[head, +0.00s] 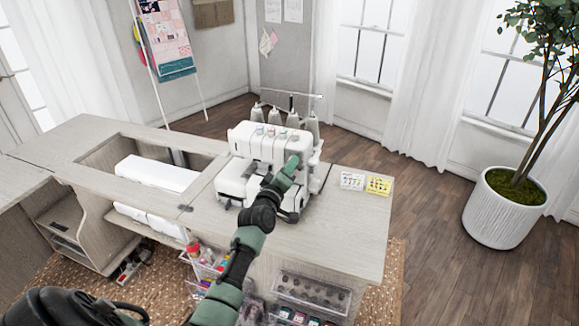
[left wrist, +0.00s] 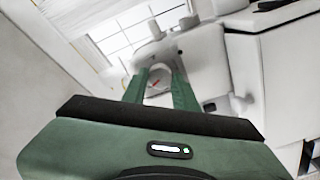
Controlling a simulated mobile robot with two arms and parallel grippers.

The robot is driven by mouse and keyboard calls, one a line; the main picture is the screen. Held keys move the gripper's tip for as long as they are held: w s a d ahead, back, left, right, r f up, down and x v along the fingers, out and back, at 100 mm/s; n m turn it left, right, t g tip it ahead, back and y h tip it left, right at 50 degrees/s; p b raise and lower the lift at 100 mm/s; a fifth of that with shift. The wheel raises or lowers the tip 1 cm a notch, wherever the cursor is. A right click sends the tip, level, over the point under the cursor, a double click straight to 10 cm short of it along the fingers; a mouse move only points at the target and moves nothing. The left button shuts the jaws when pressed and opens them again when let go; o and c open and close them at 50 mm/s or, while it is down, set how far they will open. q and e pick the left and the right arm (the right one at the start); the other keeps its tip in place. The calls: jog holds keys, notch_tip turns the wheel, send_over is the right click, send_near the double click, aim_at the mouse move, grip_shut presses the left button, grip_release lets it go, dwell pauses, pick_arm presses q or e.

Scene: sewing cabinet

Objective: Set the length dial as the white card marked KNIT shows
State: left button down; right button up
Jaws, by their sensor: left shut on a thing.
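A white sewing machine (head: 262,143) with thread cones stands on the cabinet top (head: 345,225). My left gripper (head: 294,163) is at its right side. In the left wrist view the green fingers (left wrist: 160,84) are shut around a round pale dial (left wrist: 160,72) with a red mark. The gripper and arm hide this dial in the head view. The white card (head: 352,181) stands on the cabinet top, right of the machine; its marks are too small to read. My right gripper is not in view.
A yellow card (head: 378,186) stands just right of the white card. An open well (head: 110,148) with a white machine part (head: 158,174) lies left. A drawer of bobbins (head: 312,292) is below the front edge. A potted plant (head: 503,208) stands at right.

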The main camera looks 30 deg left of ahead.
pick_arm(q)
jog(key=shift+n, duration=0.5)
jog(key=c, duration=1.1)
grip_release()
jog(key=v, duration=0.8)
jog(key=shift+w, duration=0.1)
